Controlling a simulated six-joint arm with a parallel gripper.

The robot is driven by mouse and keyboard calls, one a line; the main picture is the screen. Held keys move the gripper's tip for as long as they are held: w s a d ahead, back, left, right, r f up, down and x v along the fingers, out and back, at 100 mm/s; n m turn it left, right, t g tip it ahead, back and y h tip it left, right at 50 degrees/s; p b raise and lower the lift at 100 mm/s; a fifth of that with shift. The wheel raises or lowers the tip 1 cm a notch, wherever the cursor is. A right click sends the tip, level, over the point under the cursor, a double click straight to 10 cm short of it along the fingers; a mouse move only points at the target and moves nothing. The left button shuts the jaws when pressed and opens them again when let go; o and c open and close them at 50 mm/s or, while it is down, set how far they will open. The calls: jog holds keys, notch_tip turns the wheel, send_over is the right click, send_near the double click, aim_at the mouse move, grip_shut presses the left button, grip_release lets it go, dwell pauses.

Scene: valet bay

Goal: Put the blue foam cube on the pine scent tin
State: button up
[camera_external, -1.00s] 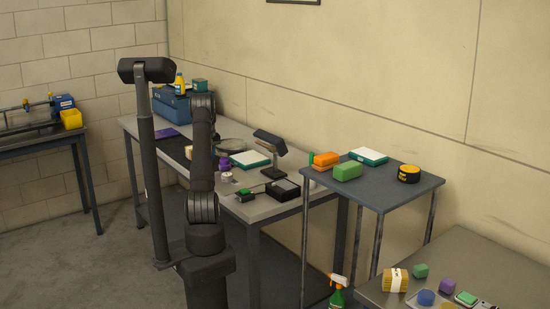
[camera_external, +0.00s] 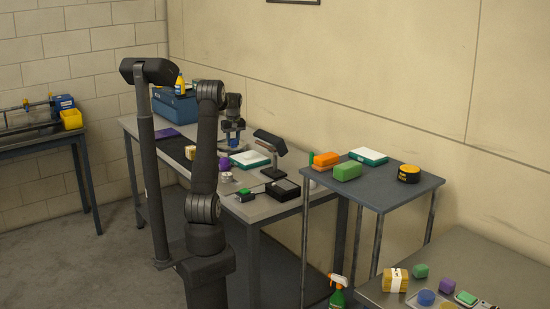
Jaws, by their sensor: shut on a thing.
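My gripper (camera_external: 232,144) is over the back part of the long bench, just right of my upright arm. I cannot pick out the blue foam cube with certainty. I cannot tell which thing is the pine scent tin; labels are too small to read. A black tin with an orange band (camera_external: 408,174) stands on the right side table.
The long bench (camera_external: 255,208) holds a purple block (camera_external: 224,164), a white-topped teal box (camera_external: 249,159), a dark stand (camera_external: 270,143) and a black box (camera_external: 282,190). A blue toolbox (camera_external: 174,106) is at the back. The side table (camera_external: 395,197) holds a green block (camera_external: 347,171).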

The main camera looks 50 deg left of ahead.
jog(key=s+d+r+m, duration=0.1)
jog(key=s+d, duration=0.2)
jog(key=d, duration=0.7)
jog(key=s+d+r+m, duration=0.1)
jog(key=s+d, duration=0.2)
jog(key=d, duration=0.6)
send_over(227, 174)
notch_tip(227, 174, down, 7)
jog(key=shift+s+d+r, duration=0.1)
jog(key=shift+d+r, duration=0.05)
jog(key=shift+f, duration=2)
jog(key=shift+f, duration=0.2)
jog(key=o, duration=0.9)
jog(key=shift+o, duration=0.2)
jog(key=shift+r, duration=0.1)
